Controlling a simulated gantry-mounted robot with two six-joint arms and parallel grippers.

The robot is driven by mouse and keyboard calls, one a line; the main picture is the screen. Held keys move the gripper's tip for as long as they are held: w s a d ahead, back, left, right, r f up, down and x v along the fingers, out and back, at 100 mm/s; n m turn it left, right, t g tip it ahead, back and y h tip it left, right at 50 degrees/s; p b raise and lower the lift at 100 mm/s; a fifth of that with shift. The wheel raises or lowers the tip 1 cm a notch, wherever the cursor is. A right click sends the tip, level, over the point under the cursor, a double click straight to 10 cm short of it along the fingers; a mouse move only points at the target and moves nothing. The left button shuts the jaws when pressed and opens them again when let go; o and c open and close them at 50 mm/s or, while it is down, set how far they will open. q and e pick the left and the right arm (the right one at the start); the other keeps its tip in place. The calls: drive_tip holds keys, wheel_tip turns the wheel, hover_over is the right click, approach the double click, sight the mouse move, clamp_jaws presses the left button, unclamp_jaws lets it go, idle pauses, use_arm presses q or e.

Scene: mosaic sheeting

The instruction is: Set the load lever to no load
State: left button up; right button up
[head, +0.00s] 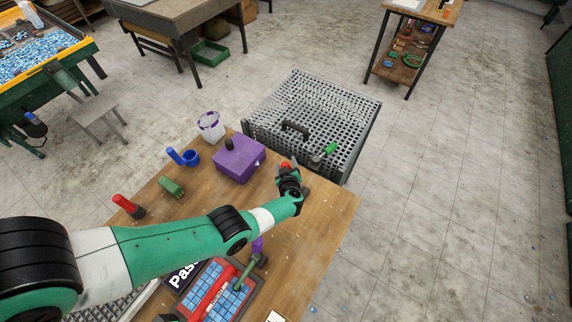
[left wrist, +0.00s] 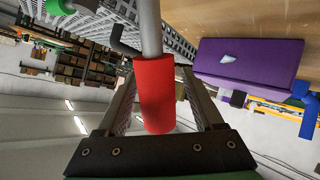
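A red cylindrical grip (left wrist: 156,95) on a grey rod (left wrist: 151,28) shows in the left wrist view, between the two fingers of my left gripper (left wrist: 157,82). The fingers stand apart on either side of it, with gaps visible toward their bases. In the head view my left gripper (head: 287,174) is at the table edge by the perforated metal bench, with a bit of the red grip (head: 286,164) showing past it. The lever's base is mostly hidden. No marking for load or no load is readable. My right gripper is not in view.
The perforated bench (head: 340,100) carries a black handle (head: 295,127) and a green knob (head: 331,148). A purple box (head: 239,160) and a white tub (head: 210,124) stand left of my gripper on the wooden table (head: 325,215). A red-framed tray of blue tiles (head: 217,286) lies in front.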

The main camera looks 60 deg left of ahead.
use_arm(q)
drive_tip(key=p+v, duration=0.2)
drive_tip(key=r+p+v, duration=0.1)
drive_tip(key=p+v, duration=0.2)
drive_tip(key=shift+w+a, duration=0.1)
drive_tip(key=shift+a, duration=0.05)
drive_tip(key=f+p+v, duration=0.1)
drive_tip(key=p+v, duration=0.2)
drive_tip(key=v, duration=0.3)
drive_tip(key=shift+s+d+p, duration=0.2)
drive_tip(key=shift+d+p, duration=0.1)
drive_tip(key=shift+d, duration=0.15)
drive_tip(key=shift+r, duration=0.2)
